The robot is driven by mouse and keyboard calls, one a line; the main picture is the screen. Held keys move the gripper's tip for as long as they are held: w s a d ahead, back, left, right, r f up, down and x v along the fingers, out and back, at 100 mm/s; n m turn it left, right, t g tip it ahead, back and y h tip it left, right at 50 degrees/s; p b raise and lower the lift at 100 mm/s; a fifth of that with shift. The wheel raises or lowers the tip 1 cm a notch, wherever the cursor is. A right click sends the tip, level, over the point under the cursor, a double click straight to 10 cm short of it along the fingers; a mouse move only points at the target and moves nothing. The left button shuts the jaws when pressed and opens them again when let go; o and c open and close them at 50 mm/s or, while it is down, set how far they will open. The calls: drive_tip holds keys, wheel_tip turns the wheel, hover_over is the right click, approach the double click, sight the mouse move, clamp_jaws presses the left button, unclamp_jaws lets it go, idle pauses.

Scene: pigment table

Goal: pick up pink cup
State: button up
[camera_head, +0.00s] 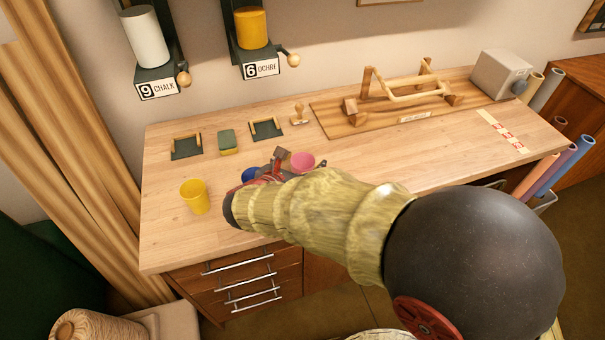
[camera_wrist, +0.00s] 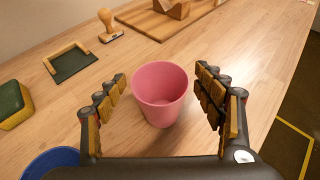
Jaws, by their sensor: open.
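The pink cup (camera_wrist: 160,96) stands upright on the wooden table (camera_head: 365,172). In the head view the pink cup (camera_head: 303,161) shows only in part, behind my arm and gripper. My gripper (camera_wrist: 163,98) is open, with one finger on each side of the cup in the wrist view. Gaps show between the cup and both fingers, and I cannot tell how far the cup reaches between them. In the head view my gripper (camera_head: 281,158) is small and partly hidden by my arm.
A blue cup (camera_wrist: 52,163) stands close at the left of my gripper. A yellow cup (camera_head: 195,196) is farther left. A green sponge (camera_head: 228,142), dark holders (camera_head: 186,146) and a wooden stamp (camera_wrist: 109,27) lie behind. A wooden board (camera_head: 345,123) with a rack is at the back.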

drive_tip(key=c, duration=1.1)
drive_tip(key=shift+r, duration=0.15)
drive_tip(key=shift+c, duration=0.4)
